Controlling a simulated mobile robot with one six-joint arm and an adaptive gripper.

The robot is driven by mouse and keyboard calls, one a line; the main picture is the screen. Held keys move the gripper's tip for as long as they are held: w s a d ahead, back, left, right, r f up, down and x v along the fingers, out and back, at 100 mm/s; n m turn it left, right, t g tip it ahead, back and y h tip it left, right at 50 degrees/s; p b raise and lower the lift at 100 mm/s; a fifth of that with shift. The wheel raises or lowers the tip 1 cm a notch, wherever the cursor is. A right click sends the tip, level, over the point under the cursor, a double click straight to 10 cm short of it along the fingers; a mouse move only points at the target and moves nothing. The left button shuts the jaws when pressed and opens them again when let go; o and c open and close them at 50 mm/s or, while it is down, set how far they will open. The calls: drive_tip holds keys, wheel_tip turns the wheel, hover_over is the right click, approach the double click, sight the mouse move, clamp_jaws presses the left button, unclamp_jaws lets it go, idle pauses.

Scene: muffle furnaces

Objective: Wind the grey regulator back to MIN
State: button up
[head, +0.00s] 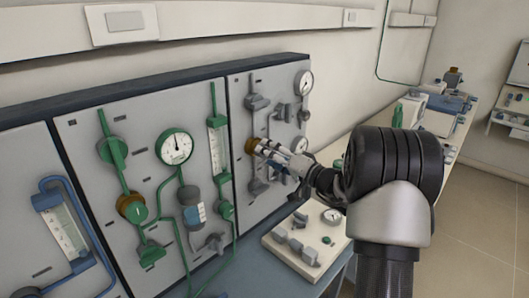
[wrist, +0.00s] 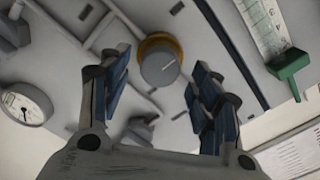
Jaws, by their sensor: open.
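The grey regulator is a round grey knob with a brass collar on the grey panel; it shows in the wrist view (wrist: 157,67), and its brass part shows in the head view (head: 250,146). A short pale mark lies on the knob face, slanting to the upper right in the wrist view. My gripper is open in the wrist view (wrist: 158,78), one finger on each side of the knob, apart from it. In the head view my gripper (head: 261,148) is close in front of the regulator and hides part of it. No MIN lettering is readable.
On the same panel are grey valves (head: 257,101) and a round gauge (head: 304,83). A green line with a gauge (head: 174,146), a brass-collared regulator (head: 131,207) and a flow tube (head: 217,150) is to the left. A cream box (head: 293,258) with a dial stands on the bench below.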

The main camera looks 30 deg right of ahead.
drive_tip(key=v, duration=0.8)
drive_tip(key=shift+s, duration=0.4)
drive_tip(key=shift+d, duration=0.1)
drive_tip(key=s+a+r+n+g+y, duration=0.1)
drive_tip(key=s+a+n+g, duration=0.2)
drive_tip(key=a, duration=0.5)
drive_tip(key=s+a+g+y, duration=0.1)
drive_tip(key=s+a+g, duration=0.3)
drive_tip(key=a, duration=0.5)
drive_tip(key=s+a+r+n+g+y, duration=0.1)
drive_tip(key=s+a+n+g+y, duration=0.2)
drive_tip(key=a, duration=0.5)
drive_tip(key=s+a+f+g+h, duration=0.2)
drive_tip(key=s+h, duration=0.1)
drive_tip(key=s, duration=0.4)
drive_tip(key=s+a+f+g+h, duration=0.1)
drive_tip(key=s+a+g+h, duration=0.15)
drive_tip(key=s, duration=0.55)
drive_tip(key=s+d+f+n+t+h, duration=0.1)
drive_tip(key=s+d+t+h, duration=0.1)
drive_tip(key=s+d+h, duration=0.3)
drive_tip(key=shift+s+d+h, duration=0.35)
drive_tip(key=shift+s+d, duration=0.05)
drive_tip(key=shift+s, duration=0.8)
